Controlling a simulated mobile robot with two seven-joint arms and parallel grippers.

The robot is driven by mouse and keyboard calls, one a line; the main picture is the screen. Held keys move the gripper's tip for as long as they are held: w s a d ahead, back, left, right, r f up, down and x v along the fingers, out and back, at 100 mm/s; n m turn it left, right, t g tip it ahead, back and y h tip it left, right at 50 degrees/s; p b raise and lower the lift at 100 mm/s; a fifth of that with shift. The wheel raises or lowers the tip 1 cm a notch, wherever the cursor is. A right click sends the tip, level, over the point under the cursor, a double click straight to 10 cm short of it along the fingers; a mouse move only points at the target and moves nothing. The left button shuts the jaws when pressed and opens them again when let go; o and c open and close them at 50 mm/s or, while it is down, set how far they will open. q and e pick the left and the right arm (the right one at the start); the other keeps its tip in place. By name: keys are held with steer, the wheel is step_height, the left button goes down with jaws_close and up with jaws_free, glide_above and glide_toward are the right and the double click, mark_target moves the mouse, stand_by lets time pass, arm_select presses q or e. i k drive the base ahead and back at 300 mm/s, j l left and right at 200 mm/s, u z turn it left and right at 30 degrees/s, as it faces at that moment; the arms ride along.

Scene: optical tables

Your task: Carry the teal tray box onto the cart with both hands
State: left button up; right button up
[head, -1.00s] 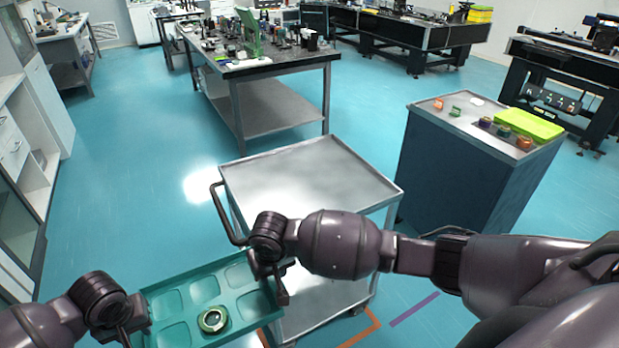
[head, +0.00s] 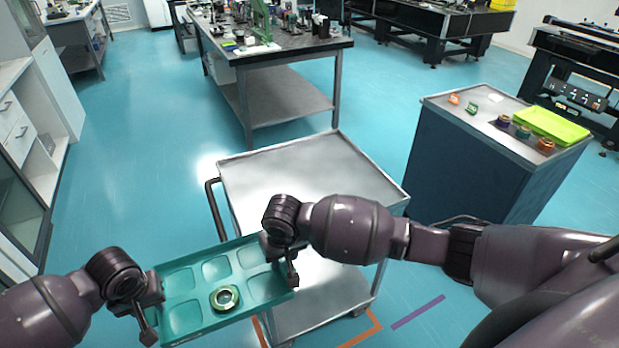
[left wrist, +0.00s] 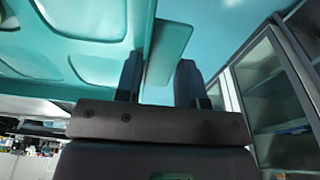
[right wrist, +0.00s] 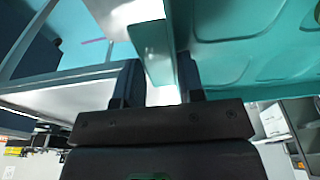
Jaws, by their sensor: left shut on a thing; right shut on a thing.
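The teal tray box (head: 208,270) has several shallow compartments and is held in the air in front of the cart. A green-gold ring-shaped part (head: 225,298) lies in one of its near compartments. My left gripper (head: 147,312) is shut on the tray's left wall, which also shows between the fingers in the left wrist view (left wrist: 165,50). My right gripper (head: 280,262) is shut on the tray's right wall, which also shows in the right wrist view (right wrist: 155,50). The metal cart (head: 310,168) has a bare top and a dark handle at its left side; the tray is left of and nearer than it.
A dark blue cabinet (head: 460,165) stands right of the cart, with a yellow-green tray (head: 550,126) and several small parts on top. A workbench (head: 290,47) stands behind the cart. White cabinets line the left side. Teal floor is clear between them.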

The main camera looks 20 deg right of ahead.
mark_target(315, 184)
steer(key=i+l, duration=0.15)
steer(key=l, duration=0.2)
steer(key=i+l, duration=0.2)
steer(key=l, duration=0.15)
steer(key=i+l, duration=0.15)
steer(key=l, duration=0.25)
steer(key=i+l, duration=0.15)
steer(key=l, duration=0.2)
steer(key=i+l, duration=0.15)
steer(key=l, duration=0.2)
